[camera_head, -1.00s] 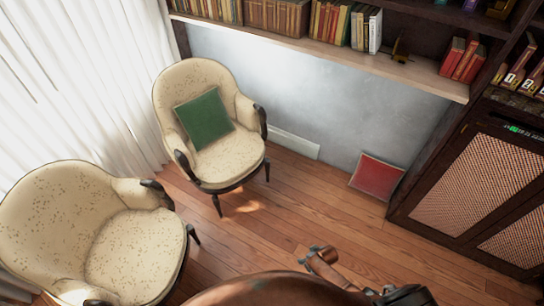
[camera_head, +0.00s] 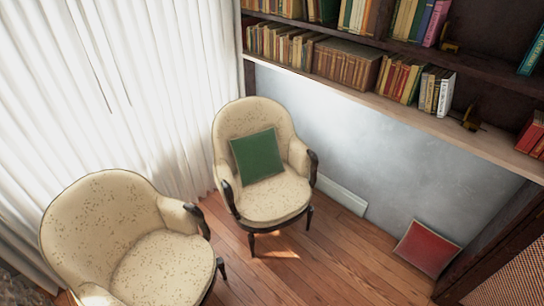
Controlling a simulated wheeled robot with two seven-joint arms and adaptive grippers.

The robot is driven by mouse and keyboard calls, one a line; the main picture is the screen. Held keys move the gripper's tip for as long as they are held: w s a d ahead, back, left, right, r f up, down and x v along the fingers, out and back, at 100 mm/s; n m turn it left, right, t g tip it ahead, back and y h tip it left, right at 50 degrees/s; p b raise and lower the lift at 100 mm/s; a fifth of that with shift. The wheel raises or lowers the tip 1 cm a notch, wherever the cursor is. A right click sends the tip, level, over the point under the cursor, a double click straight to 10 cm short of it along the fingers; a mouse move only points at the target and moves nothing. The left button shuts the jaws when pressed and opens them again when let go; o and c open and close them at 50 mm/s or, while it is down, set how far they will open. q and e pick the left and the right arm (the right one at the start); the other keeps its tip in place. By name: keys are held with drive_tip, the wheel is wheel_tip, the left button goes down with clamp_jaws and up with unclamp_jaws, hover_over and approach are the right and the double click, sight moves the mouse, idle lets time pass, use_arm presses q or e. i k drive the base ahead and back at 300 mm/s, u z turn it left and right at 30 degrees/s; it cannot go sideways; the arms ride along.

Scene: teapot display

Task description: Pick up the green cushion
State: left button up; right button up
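The green cushion (camera_head: 257,155) is square and leans against the backrest of the far cream armchair (camera_head: 272,203), resting on its seat. The chair has dark wooden arms and legs. Its front faces toward the lower part of the view. Neither my left nor my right gripper shows in the head view.
A second cream armchair (camera_head: 165,268) stands at the lower left, nearer to me. A red cushion (camera_head: 427,248) leans on the wall at the right. Bookshelves (camera_head: 400,110) run above. White curtains (camera_head: 110,90) hang at the left. Wooden floor (camera_head: 325,262) is clear between the far chair and red cushion.

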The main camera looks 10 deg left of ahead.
sight(257, 155)
drive_tip(key=u, duration=0.05)
drive_tip(key=i, duration=2.3)
drive_tip(key=u, duration=2.1)
